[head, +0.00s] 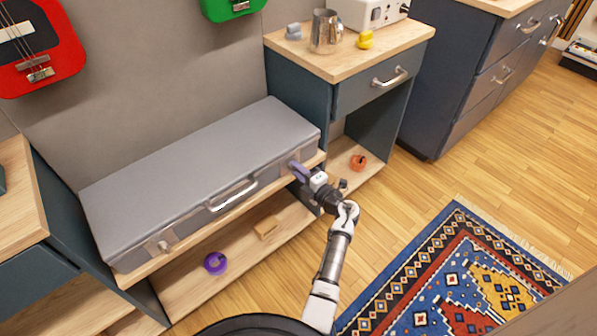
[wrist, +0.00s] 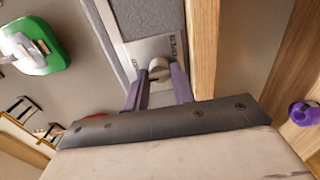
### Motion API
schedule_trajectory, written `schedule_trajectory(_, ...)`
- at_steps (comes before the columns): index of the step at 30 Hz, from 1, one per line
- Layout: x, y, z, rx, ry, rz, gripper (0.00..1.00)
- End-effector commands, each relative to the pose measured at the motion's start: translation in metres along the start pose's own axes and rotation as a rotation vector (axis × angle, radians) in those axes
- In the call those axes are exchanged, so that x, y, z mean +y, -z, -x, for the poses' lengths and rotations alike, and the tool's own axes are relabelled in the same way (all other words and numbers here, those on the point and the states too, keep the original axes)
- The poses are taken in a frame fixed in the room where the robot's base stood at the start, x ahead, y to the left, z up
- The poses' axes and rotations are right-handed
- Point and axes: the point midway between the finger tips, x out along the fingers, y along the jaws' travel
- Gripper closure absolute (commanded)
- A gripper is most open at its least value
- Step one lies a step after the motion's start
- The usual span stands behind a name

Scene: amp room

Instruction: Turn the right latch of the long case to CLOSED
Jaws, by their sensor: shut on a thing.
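The long grey case (head: 200,165) lies closed on the wooden shelf, its handle (head: 233,196) on the front face. Its left latch (head: 164,246) shows on the front. My gripper (head: 299,171) is at the right end of the front face and covers the right latch in the head view. In the wrist view, the purple fingers of my gripper (wrist: 160,88) are shut on the round metal knob of the right latch (wrist: 159,67). The latch plate (wrist: 141,50) carries the word OPEN on its right side. The knob's exact angle is hard to tell.
A purple ring (head: 215,263) and a wooden block (head: 267,227) lie on the lower shelf; an orange ring (head: 358,162) lies in the cubby to the right. A metal jug (head: 325,32) stands on the cabinet top. Floor and a patterned rug (head: 470,275) lie in front.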

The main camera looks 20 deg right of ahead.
Motion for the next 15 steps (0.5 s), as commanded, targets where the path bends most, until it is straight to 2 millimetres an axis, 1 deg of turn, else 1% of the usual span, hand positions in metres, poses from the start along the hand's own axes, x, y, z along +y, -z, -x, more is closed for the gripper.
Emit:
schedule_trajectory(7, -0.0008, -0.0002, 0.0007, -0.001, 0.001, 0.001, 0.98)
schedule_trajectory(8, -0.0008, -0.0002, 0.0007, -0.001, 0.001, 0.001, 0.72)
schedule_trajectory(12, -0.0006, -0.0002, 0.0005, -0.001, 0.001, 0.0, 0.54)
schedule_trajectory(15, -0.0004, -0.0002, 0.0004, -0.001, 0.001, 0.0, 0.53)
